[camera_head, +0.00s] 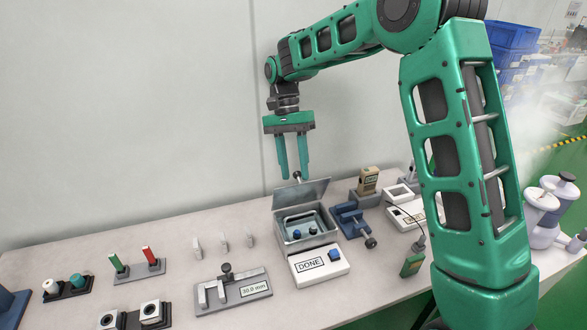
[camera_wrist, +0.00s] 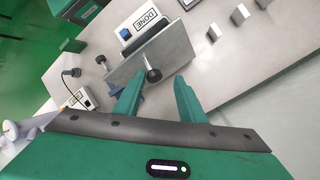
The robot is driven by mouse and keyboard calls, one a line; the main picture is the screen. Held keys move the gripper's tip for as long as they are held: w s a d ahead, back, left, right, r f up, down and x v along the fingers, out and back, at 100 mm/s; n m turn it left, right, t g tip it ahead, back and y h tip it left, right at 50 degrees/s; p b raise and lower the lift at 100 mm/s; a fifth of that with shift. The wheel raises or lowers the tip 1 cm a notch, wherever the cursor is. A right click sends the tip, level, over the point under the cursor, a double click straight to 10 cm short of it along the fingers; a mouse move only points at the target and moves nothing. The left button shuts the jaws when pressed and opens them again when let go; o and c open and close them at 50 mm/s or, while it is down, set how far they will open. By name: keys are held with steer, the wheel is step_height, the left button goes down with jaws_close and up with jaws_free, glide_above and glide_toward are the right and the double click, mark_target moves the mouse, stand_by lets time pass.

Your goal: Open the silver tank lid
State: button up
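The silver tank (camera_head: 306,238) stands on the bench, and its inside shows with blue knobs in it. Its silver lid (camera_head: 303,191) is raised and tilted up at the back edge. A knob (camera_head: 297,175) sits on the lid's outer face. In the wrist view the lid (camera_wrist: 165,55) stands on edge with the dark knob (camera_wrist: 153,74) towards me. My gripper (camera_head: 294,176) points down above the lid and is open and empty. The knob shows between the fingertips (camera_wrist: 157,80) in the wrist view, with gaps at both sides.
A white DONE box (camera_head: 318,268) with a blue button stands in front of the tank. A blue vise (camera_head: 350,218) is close on its right. Small grey blocks (camera_head: 223,243) stand to the left, behind a gauge stand (camera_head: 232,291). The wall rises behind the bench.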

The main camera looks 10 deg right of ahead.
steer(key=shift+r, duration=0.1)
steer(key=s+a+r, duration=0.7)
steer(key=a+r, duration=0.2)
steer(key=r, duration=0.1)
steer(key=shift+a+r, duration=0.15)
steer(key=shift+r, duration=0.2)
